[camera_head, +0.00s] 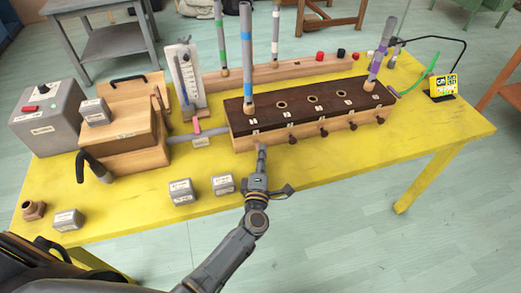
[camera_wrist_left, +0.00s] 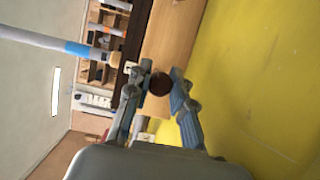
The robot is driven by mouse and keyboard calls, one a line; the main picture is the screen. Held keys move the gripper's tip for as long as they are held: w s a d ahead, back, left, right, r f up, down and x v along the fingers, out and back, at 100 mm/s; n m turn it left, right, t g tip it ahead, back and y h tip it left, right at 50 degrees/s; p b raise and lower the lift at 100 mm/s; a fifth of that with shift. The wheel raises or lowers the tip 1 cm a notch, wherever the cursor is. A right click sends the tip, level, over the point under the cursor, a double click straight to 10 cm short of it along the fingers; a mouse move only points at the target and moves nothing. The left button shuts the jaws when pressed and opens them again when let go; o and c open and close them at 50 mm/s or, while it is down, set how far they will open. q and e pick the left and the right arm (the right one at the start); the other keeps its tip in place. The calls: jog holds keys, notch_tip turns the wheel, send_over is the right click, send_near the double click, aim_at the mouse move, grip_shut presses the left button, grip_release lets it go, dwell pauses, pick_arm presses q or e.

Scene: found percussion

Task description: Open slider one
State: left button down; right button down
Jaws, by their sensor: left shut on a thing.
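A long wooden chest (camera_head: 275,138) with a dark top stands on the yellow table, with a row of dark slider knobs (camera_head: 323,132) along its front. My left gripper (camera_head: 262,155) is at the left end of that front face. In the left wrist view, a round dark knob (camera_wrist_left: 160,84) sits between the two fingers of my left gripper (camera_wrist_left: 157,88), which is shut on it. In the head view the fingers hide this leftmost knob. A pipe with a blue band (camera_head: 247,60) stands upright above it. My right gripper is not in view.
Small grey blocks (camera_head: 181,192) lie left of my left arm. A wooden bellows box (camera_head: 120,135), a grey box (camera_head: 46,118) and a gauge stand (camera_head: 186,75) fill the table's left side. The yellow tabletop (camera_head: 400,145) is clear at right front.

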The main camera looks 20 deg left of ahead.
pick_arm(q)
jog(key=c, duration=1.4)
grip_release()
jog(key=v, duration=1.2)
jog(key=shift+a, duration=0.1)
